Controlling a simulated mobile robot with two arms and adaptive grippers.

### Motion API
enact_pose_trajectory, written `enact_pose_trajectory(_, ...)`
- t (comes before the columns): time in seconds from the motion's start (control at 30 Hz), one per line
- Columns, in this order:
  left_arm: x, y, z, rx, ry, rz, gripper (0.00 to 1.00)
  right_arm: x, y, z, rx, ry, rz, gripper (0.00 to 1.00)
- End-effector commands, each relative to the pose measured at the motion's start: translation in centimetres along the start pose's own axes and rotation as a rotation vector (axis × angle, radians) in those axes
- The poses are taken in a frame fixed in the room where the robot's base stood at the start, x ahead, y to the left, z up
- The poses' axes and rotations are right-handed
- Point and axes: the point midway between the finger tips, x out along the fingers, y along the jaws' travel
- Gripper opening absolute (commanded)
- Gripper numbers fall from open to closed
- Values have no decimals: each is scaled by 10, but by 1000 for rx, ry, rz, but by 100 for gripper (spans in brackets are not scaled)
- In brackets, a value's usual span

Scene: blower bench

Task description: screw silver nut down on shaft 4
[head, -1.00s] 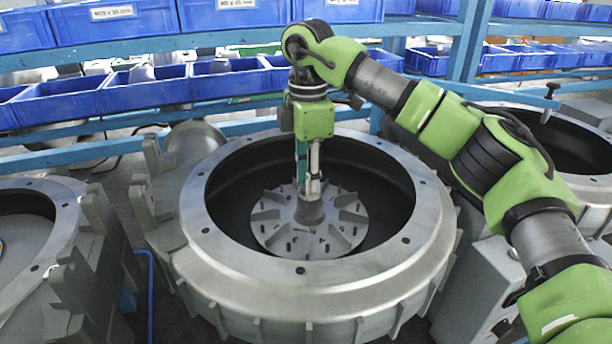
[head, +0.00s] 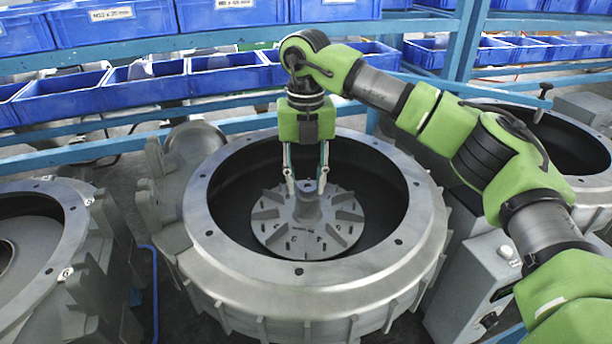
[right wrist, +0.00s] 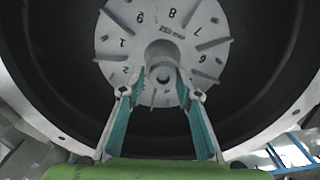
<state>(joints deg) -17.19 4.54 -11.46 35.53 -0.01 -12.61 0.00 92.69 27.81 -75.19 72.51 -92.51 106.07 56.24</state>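My right gripper (head: 307,188) points straight down into the round grey housing (head: 205,255). Its two fingers are spread, one on each side of the central hub (head: 307,208) of the finned disc (head: 283,238). In the right wrist view the open fingers (right wrist: 163,93) flank the hub (right wrist: 160,55), with a gap between them. A small bright ring (right wrist: 164,75) shows at the shaft end in the hub's middle; I cannot tell whether it is the silver nut. Whether the fingertips touch anything is unclear. My left gripper is not in view.
Numbers are marked around the finned disc. The housing's raised rim surrounds my gripper, with dark free room inside it. Other housings stand at the left (head: 62,250) and right (head: 560,130). Blue bins (head: 145,88) on a blue rack (head: 455,60) stand behind.

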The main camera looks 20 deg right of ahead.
Motion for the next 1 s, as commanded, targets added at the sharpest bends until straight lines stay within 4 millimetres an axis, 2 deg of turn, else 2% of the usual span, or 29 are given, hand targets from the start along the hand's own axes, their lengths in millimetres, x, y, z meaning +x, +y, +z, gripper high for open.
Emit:
enact_pose_trajectory(0.43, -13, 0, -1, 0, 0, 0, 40, -1, 0, 0, -570, 0, 0, 30)
enact_pose_trajectory(0.6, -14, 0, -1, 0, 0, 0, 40, 0, 0, 0, -655, -1, 0, 30)
enact_pose_trajectory(0.77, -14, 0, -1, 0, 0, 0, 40, 0, 0, 0, -655, 0, 0, 30)
enact_pose_trajectory(0.8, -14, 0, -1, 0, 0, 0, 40, 0, 0, 0, -655, 0, 0, 25)
enact_pose_trajectory(0.9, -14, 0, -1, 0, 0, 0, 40, 0, 1, 0, -655, 0, 0, 0)
enact_pose_trajectory(1.0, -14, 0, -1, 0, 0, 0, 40, 0, 1, -1, -656, 1, 1, 0)
